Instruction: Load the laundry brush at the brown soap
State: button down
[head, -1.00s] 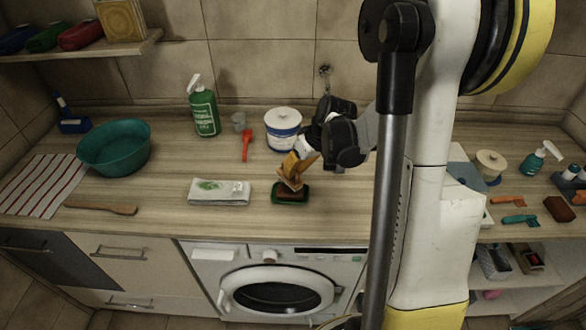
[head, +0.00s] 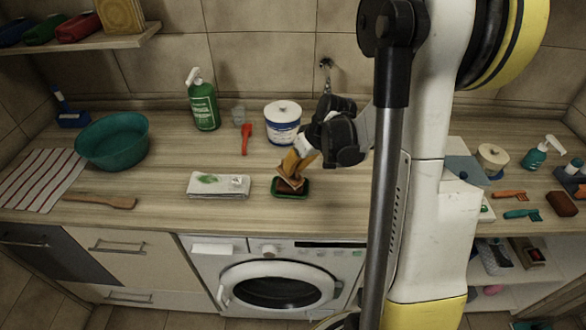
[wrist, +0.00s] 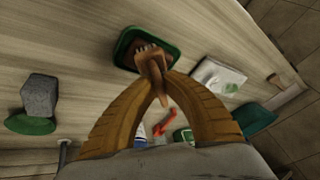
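My gripper (head: 296,166) is over the middle of the counter, its tan ribbed fingers pointing down. In the wrist view the fingers (wrist: 158,82) are closed on the wooden laundry brush (wrist: 152,64). Pale bristles show at the brush's far end, over the green soap dish (wrist: 170,24). In the head view the brush (head: 288,183) sits low over the green dish (head: 291,196). The brown soap is mostly hidden under the brush, and I cannot tell whether the bristles touch it.
A white folded packet (head: 218,186) lies left of the dish. Behind stand a white tub (head: 283,122), a red brush (head: 246,140) and a green bottle (head: 203,104). A teal basin (head: 112,142) is far left. A grey block with a green base (wrist: 38,100) shows in the wrist view.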

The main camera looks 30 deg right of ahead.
jog(key=shift+f+b, duration=0.5)
jog(key=shift+f, duration=0.05)
dwell(0.4)
jog(key=shift+f+b, duration=0.5)
jog(key=shift+b, duration=0.85)
dwell(5.7)
